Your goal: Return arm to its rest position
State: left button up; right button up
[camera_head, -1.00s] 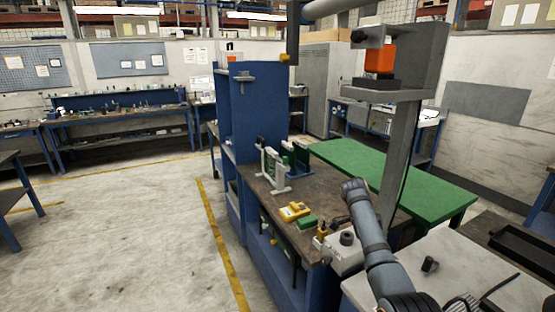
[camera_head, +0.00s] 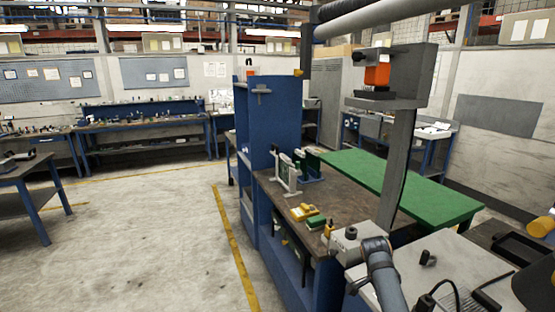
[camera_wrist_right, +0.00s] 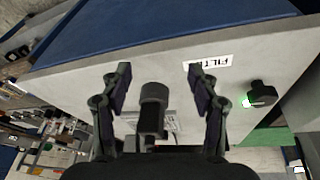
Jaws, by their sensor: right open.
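My right gripper (camera_wrist_right: 158,78) is open in the right wrist view, its two dark fingers spread in front of a light grey panel (camera_wrist_right: 165,60). A short dark cylindrical knob (camera_wrist_right: 153,97) shows between the fingers, with a gap on both sides. To the right are a partly readable label (camera_wrist_right: 208,65) and a black knob (camera_wrist_right: 262,94) beside a small green light. Which item is the arm to be returned is unclear. My left gripper is out of view.
A grey post (camera_head: 399,165) carries an orange block (camera_head: 377,75) on a ledge. A blue cabinet (camera_head: 270,115) stands behind the brown bench, which holds white frames (camera_head: 285,175) and yellow items (camera_head: 304,212). A green table (camera_head: 405,185) lies behind.

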jog(key=s+a+f+n+t, duration=0.1)
jog(key=s+f+n, duration=0.25)
jog(key=s, duration=0.25)
jog(key=s+a+f+n+t, duration=0.1)
jog(key=s+a+f+n, duration=0.15)
jog(key=s+n, duration=0.35)
jog(key=s+a+r+n+t+y, duration=0.1)
jog(key=s+a+r+n, duration=0.1)
jog(key=s+n, duration=0.35)
jog(key=s+a+r+n+t+y, duration=0.1)
jog(key=s+a+n+y, duration=0.15)
jog(key=s, duration=0.65)
notch_tip(320, 180, down, 26)
jog(key=s+d+g+b, duration=0.1)
jog(key=d+b, duration=0.2)
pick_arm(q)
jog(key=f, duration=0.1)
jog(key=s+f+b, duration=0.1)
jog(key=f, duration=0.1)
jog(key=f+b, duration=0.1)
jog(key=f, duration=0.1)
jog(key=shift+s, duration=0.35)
pick_arm(e)
jog(key=s+d+f+g, duration=0.1)
jog(key=s+f, duration=1.8)
jog(key=f, duration=0.2)
jog(key=shift+s+d+f+h, duration=0.15)
jog(key=shift+s+h, duration=0.2)
jog(key=shift+s, duration=0.05)
